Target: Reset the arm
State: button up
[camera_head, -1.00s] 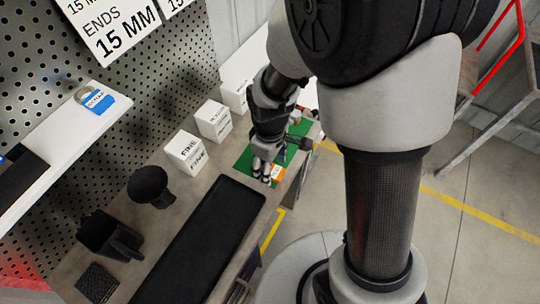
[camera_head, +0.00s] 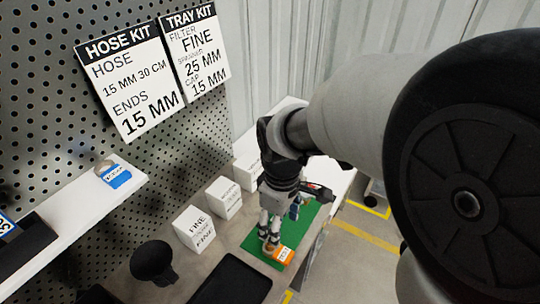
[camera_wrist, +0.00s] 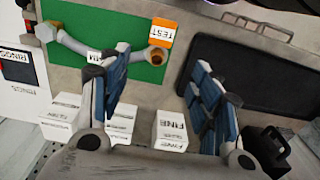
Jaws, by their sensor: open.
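My gripper (camera_head: 268,240) hangs at the end of my arm over the green mat (camera_head: 252,242) at the bench's right end. In the wrist view my gripper (camera_wrist: 160,78) is open, its two blue-padded fingers apart with nothing held between them. A curved grey hose-like part (camera_wrist: 110,52) lies on the green mat beyond the fingers. The left finger partly covers it, and a brown end shows near the orange TEST tag (camera_wrist: 160,32). The tag also shows beside my fingertips in the head view (camera_head: 282,254). Whether the fingers touch the mat cannot be told.
White boxes, one marked FINE (camera_head: 196,230), stand in a row behind the mat. A black tray (camera_head: 232,280) and a black round-topped stand (camera_head: 153,262) are on the bench. A white shelf (camera_head: 75,225) juts from the pegboard. Floor to the right is open.

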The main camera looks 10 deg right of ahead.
jog(key=s+d+r+m+t, duration=0.4)
jog(key=s+d+r+m, duration=0.4)
jog(key=s, duration=0.5)
notch_tip(320, 180, up, 3)
jog(key=shift+r+m+t, duration=0.2)
jog(key=shift+m+t, duration=0.1)
jog(key=shift+m, duration=0.9)
jog(key=shift+c, duration=0.2)
